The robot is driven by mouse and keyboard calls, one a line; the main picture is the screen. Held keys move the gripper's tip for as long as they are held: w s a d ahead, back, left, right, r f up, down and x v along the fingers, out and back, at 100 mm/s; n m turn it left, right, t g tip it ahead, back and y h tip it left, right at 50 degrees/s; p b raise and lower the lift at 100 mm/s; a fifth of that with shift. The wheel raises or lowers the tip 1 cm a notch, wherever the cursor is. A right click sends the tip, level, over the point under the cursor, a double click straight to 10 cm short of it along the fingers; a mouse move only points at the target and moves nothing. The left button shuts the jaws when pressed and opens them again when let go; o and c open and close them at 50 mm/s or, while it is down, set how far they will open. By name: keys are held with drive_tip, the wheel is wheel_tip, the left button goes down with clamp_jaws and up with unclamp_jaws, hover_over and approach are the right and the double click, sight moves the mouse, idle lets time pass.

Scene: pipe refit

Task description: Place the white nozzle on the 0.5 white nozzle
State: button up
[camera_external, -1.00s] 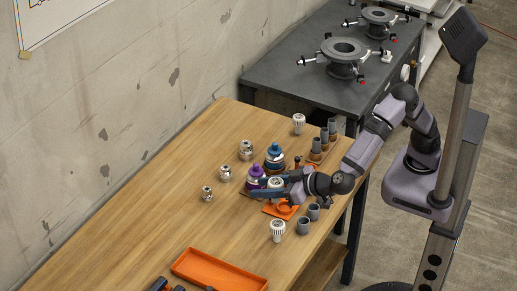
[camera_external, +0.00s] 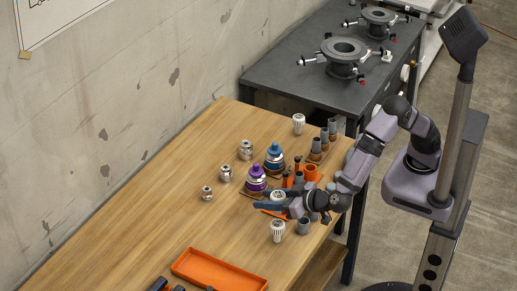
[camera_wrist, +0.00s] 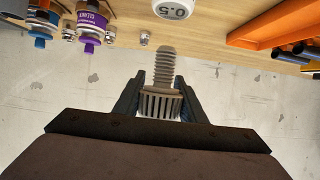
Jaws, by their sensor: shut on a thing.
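My gripper (camera_external: 270,206) is shut on a white nozzle (camera_external: 278,196), held above the table near its right edge. In the wrist view the held nozzle (camera_wrist: 160,104) shows a ribbed collar between the two fingers (camera_wrist: 158,100) and a grey threaded stem pointing up the picture. The 0.5 white nozzle (camera_wrist: 174,9) is at the top of the wrist view, partly cut off, with its label visible. It appears to be the white ribbed nozzle (camera_external: 278,231) standing on the table just below my gripper in the outside view. The two nozzles are apart.
Purple (camera_external: 256,179) and blue (camera_external: 274,156) bottle-like fittings stand behind my gripper, with several metal fittings (camera_external: 226,173) left of them. Grey pipe pieces (camera_external: 303,226) and orange parts (camera_external: 311,172) are close by. An orange tray (camera_external: 218,270) lies in front. Another white nozzle (camera_external: 299,123) stands farther back.

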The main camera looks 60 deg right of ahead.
drive_tip(key=shift+f, duration=1.85)
drive_tip(key=shift+f, duration=0.1)
drive_tip(key=o, duration=1)
drive_tip(key=shift+o, duration=0.2)
drive_tip(key=b+v, duration=0.1)
drive_tip(key=v, duration=1.1)
